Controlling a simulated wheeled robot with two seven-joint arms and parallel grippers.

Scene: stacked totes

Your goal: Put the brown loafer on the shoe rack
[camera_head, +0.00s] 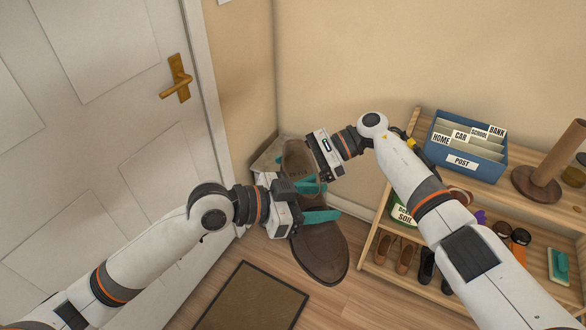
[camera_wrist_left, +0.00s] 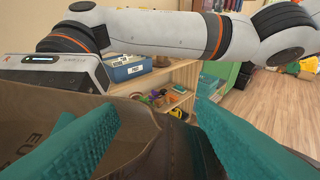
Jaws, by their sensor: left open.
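The brown loafer (camera_head: 321,252) is in the middle of the head view, toe toward me, its tan printed insole (camera_head: 297,160) toward the wall corner. What it rests on is mostly hidden. My left gripper (camera_head: 318,201) is open, its teal fingers over the shoe's middle. In the left wrist view brown leather (camera_wrist_left: 165,155) shows between the two fingers; I cannot tell if they touch it. My right gripper (camera_head: 331,172) is beside the insole end; its fingers are mostly hidden. The wooden shoe rack (camera_head: 410,119) stands at the right, partly behind my right arm.
A blue file box (camera_head: 463,157) and a brown wooden stand (camera_head: 535,183) are on the rack's top. Several small shoes (camera_head: 406,255) and a green soil container (camera_head: 403,214) are on lower shelves. A pale box edge (camera_head: 264,163) shows beside the loafer. A doormat (camera_head: 252,300) lies before the white door (camera_head: 100,140).

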